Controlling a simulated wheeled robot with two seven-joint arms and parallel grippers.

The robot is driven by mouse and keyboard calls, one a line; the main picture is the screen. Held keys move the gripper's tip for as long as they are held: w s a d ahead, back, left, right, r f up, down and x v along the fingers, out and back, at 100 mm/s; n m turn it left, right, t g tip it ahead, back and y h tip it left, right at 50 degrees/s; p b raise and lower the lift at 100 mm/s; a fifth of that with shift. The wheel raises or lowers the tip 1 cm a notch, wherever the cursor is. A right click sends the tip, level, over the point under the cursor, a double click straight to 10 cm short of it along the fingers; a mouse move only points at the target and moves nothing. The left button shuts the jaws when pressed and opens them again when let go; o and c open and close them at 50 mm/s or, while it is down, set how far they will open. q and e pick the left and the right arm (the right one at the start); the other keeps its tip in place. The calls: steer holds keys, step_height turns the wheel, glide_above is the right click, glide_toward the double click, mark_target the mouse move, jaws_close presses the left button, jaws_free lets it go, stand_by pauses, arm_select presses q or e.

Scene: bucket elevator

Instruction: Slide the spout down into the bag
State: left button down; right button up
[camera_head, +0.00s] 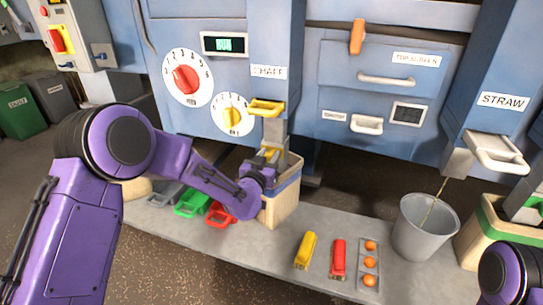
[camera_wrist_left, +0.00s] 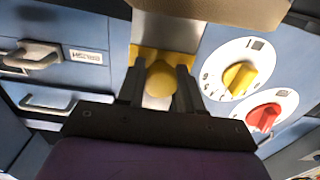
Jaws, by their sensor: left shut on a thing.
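The grey metal chaff spout (camera_head: 275,132) hangs under the chute marked CHAFF. Its lower end goes behind the rim of the beige bag with a blue band (camera_head: 283,203); how deep it sits is hidden. My left gripper (camera_head: 268,155) is at the spout's front, at the height of the bag's top. In the left wrist view its two dark fingers are shut on a yellow knob (camera_wrist_left: 160,78) on a yellow plate, with the grey spout (camera_wrist_left: 165,30) beyond. Part of the beige bag (camera_wrist_left: 215,8) shows at that view's top edge. My right gripper is not in view.
A yellow slide handle (camera_head: 266,107) juts out above the spout. A grey bucket (camera_head: 424,238) stands on the ledge at right. Red (camera_head: 338,260) and yellow (camera_head: 306,250) tools and a tray of orange balls (camera_head: 369,285) lie nearer. Green and red clips lie left of the bag.

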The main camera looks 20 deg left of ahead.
arm_select(q)
steer(key=shift+f, duration=0.25)
steer(key=c, duration=0.7)
jaws_free()
steer(key=shift+c, duration=0.2)
steer(key=shift+s+r, duration=0.1)
steer(key=s, duration=1)
steer(key=shift+s+a+p, duration=0.15)
steer(key=shift+s+p, duration=0.05)
steer(key=shift+p, duration=0.1)
